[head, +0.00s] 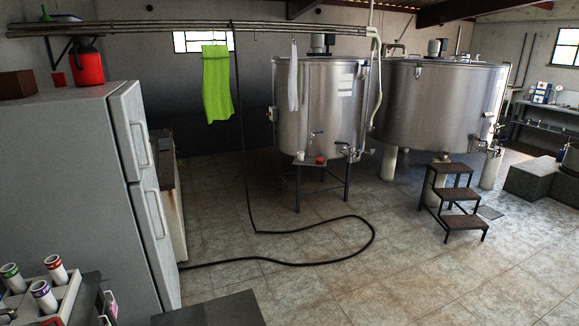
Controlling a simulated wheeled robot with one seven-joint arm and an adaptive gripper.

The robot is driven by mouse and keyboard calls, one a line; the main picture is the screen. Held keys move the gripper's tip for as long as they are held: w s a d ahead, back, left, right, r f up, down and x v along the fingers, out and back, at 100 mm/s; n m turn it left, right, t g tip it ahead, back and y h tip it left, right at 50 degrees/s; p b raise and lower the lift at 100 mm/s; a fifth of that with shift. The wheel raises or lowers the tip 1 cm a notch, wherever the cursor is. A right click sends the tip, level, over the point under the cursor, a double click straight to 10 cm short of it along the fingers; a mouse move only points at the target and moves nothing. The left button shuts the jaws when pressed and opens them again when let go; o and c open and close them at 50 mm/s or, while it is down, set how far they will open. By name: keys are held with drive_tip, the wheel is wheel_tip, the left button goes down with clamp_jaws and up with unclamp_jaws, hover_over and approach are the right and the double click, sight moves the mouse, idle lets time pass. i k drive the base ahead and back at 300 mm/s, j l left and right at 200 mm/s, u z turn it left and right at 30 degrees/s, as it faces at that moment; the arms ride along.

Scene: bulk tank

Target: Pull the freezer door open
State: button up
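A tall grey fridge-freezer (60,160) stands at the left in the head view, its side towards me and its front facing right. It has two doors, an upper door (123,125) and a lower door (146,245), and both look shut. A pale upright handle (146,145) is on the upper door, and another handle (157,213) is on the lower door. No label shows which one is the freezer door. My gripper is not clearly seen in this view.
A black hose (372,235) loops across the tiled floor right of the fridge. A rack with capped tubes (55,290) is at the lower left. A dark flat surface (215,310) is at the bottom. Steel tanks (320,105) and metal steps (455,200) stand farther back.

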sight(125, 105)
drive_tip(key=i+l, duration=0.15)
drive_tip(key=i, duration=0.25)
drive_tip(key=i+l, duration=0.15)
drive_tip(key=i, duration=0.25)
drive_tip(key=i+l, duration=0.15)
drive_tip(key=i, duration=0.25)
drive_tip(key=i+u, duration=0.2)
drive_tip(key=u, duration=0.25)
drive_tip(key=i+l+u, duration=0.1)
drive_tip(key=u, duration=0.3)
drive_tip(key=i+u, duration=0.1)
drive_tip(key=u, duration=0.25)
drive_tip(key=i+u, duration=0.1)
drive_tip(key=u, duration=0.25)
drive_tip(key=i+l+u, duration=0.1)
drive_tip(key=u, duration=0.3)
